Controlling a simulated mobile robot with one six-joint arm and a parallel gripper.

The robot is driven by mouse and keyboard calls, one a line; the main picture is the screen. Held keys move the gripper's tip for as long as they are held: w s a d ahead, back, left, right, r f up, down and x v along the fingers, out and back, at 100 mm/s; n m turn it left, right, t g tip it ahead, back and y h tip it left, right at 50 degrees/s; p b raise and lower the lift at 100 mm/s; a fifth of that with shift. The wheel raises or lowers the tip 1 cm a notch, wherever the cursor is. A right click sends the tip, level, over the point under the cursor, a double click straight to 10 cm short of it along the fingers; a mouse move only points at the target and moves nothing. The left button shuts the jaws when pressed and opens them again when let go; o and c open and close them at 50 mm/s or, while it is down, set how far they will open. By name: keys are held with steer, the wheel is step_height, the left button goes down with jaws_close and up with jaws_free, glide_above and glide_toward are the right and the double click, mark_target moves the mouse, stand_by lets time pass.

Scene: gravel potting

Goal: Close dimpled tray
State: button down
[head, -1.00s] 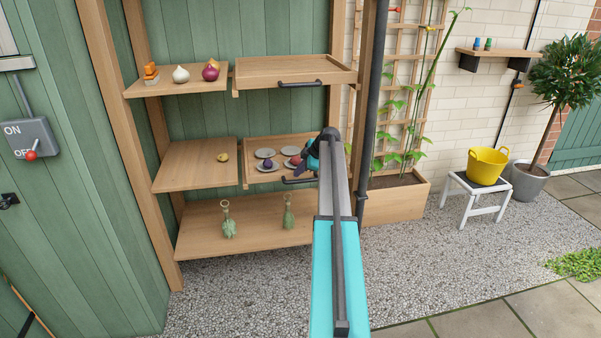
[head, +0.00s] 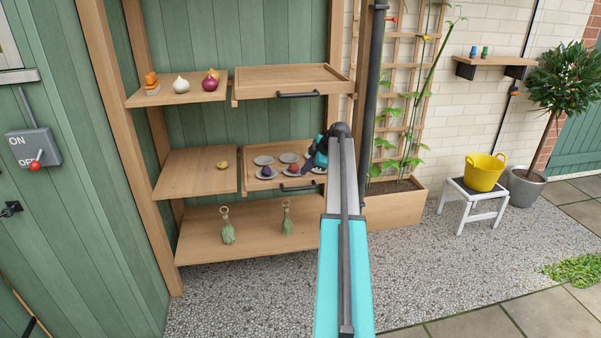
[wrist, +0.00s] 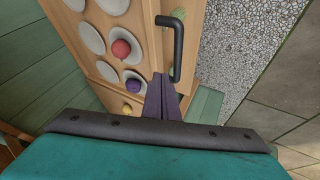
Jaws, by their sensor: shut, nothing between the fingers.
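The dimpled tray (head: 250,183) is a wooden pull-out on the middle shelf level, with round grey dimples and a dark bar handle (head: 297,188) on its front. It sticks out past the shelf beside it. A purple ball (head: 267,171) and a red ball (head: 294,168) rest in front dimples; other visible dimples are empty. My gripper (head: 306,165) is over the tray's right part in the head view, partly hidden by my arm. In the wrist view, my shut, empty fingers (wrist: 160,80) are close to one end of the handle (wrist: 178,48); contact cannot be told.
An upper wooden tray (head: 255,90) with its own handle is above. A shelf with a yellow object (head: 221,165) is left of the dimpled tray. Two green vases (head: 228,226) (head: 287,218) stand on the bottom shelf. A dark pipe (head: 370,100) rises at right.

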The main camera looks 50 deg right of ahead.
steer(key=shift+v, duration=0.95)
steer(key=shift+s+a+f, duration=0.1)
